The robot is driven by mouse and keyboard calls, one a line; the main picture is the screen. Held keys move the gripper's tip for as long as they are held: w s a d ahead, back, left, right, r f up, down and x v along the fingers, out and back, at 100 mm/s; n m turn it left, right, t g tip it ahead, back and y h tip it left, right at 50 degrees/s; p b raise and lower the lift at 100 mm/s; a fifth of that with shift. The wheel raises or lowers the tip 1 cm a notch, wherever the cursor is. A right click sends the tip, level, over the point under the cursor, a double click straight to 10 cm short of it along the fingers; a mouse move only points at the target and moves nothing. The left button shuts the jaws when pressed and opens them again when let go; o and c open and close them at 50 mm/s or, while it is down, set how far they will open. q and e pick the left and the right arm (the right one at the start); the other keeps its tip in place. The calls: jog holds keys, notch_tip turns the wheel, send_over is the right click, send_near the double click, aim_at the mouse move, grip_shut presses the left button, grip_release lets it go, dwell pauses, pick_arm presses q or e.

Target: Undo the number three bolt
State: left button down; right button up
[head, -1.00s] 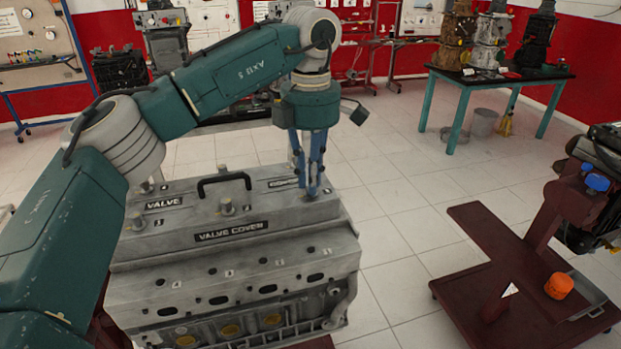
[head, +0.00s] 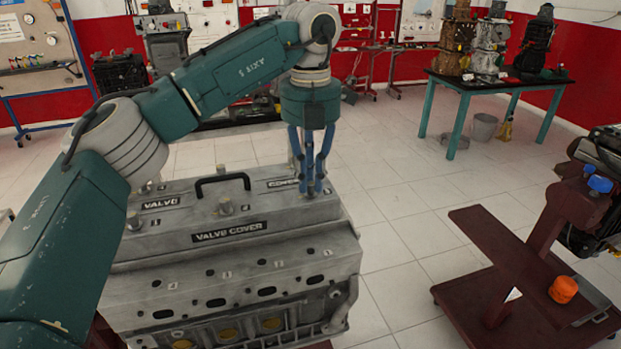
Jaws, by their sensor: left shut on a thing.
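The grey valve cover (head: 180,233) sits on top of the engine block (head: 215,285) in the head view. Knob-like bolts stand on it, one at the left front (head: 135,222) and one in the middle front (head: 225,207). My left gripper (head: 311,188) points straight down at the cover's right end. Its blue fingers are shut on the right front bolt (head: 309,194), which they mostly hide. I cannot tell whether this bolt is still seated. The small number marks near the bolts are hard to read. My right gripper is not in view.
A black handle (head: 223,180) arches over the cover, left of my left gripper. A dark red stand (head: 510,260) with an orange object (head: 563,290) is at the right. A teal-legged table (head: 495,85) stands behind. The tiled floor between is mostly clear.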

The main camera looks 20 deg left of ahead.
aim_at(310, 183)
pick_arm(q)
jog(key=shift+w+r+n, duration=0.1)
jog(key=shift+r+n, duration=0.1)
jog(key=shift+n, duration=1)
jog(key=c, duration=1.7)
grip_release()
jog(key=shift+f, duration=0.1)
notch_tip(310, 183, up, 12)
jog(key=shift+r, duration=0.1)
